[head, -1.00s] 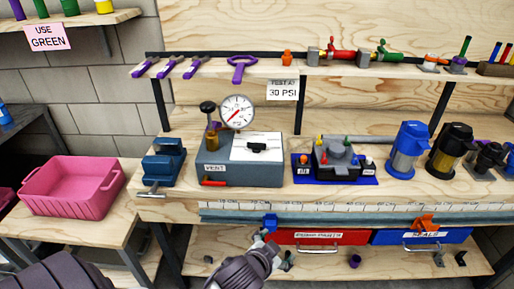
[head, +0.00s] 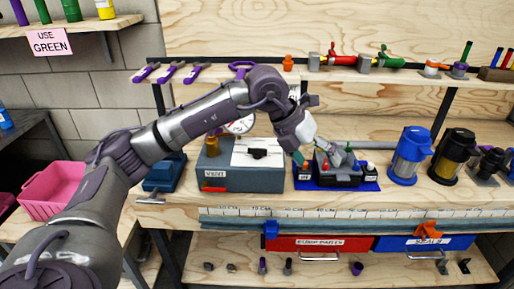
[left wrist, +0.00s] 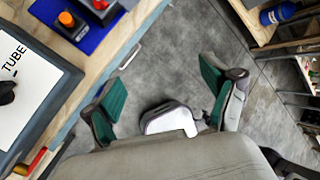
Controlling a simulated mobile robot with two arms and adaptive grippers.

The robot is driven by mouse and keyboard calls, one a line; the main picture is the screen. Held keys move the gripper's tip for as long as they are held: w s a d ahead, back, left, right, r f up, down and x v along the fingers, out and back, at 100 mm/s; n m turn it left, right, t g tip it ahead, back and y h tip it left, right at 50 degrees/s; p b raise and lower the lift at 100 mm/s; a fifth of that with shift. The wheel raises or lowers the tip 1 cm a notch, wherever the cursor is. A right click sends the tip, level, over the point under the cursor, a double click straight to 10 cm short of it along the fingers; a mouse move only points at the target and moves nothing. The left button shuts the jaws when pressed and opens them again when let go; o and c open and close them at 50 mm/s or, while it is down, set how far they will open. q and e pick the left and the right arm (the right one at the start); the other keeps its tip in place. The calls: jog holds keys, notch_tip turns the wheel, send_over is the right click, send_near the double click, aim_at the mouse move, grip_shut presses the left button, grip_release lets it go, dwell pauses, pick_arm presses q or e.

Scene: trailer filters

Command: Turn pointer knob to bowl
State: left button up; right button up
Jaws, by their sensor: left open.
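The black pointer knob (head: 257,153) sits on a white plate on top of the grey test box (head: 240,178). In the left wrist view the knob (left wrist: 5,92) is cut by the left edge, beside the printed word TUBE; no bowl mark is readable. My left gripper (head: 316,158) is to the right of the box, over the blue mat (head: 366,185) and its dark fixture, apart from the knob. In the left wrist view its green-padded fingers (left wrist: 160,95) are spread wide, with only floor showing between them. My right gripper is not in view.
My left arm crosses in front of the pressure gauge (head: 240,125), partly hiding it. A blue canister (head: 408,158) and a black one (head: 452,158) stand to the right. A pink bin (head: 48,190) is at the left. A shelf with tools runs above the bench.

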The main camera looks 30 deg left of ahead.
aim_at(257, 149)
pick_arm(q)
jog(key=a+r+n+y, duration=0.2)
jog(key=a+r+y, duration=0.1)
jog(key=a, duration=0.6)
jog(key=a+r+n+y, duration=0.2)
jog(key=a+r+y, duration=0.15)
jog(key=a, duration=0.45)
jog(key=shift+y, duration=0.25)
jog(key=x, duration=0.9)
jog(key=p+x, duration=0.1)
jog(key=x, duration=0.4)
jog(key=shift+s+f, duration=0.15)
jog(key=shift+f, duration=0.25)
jog(key=c, duration=1.2)
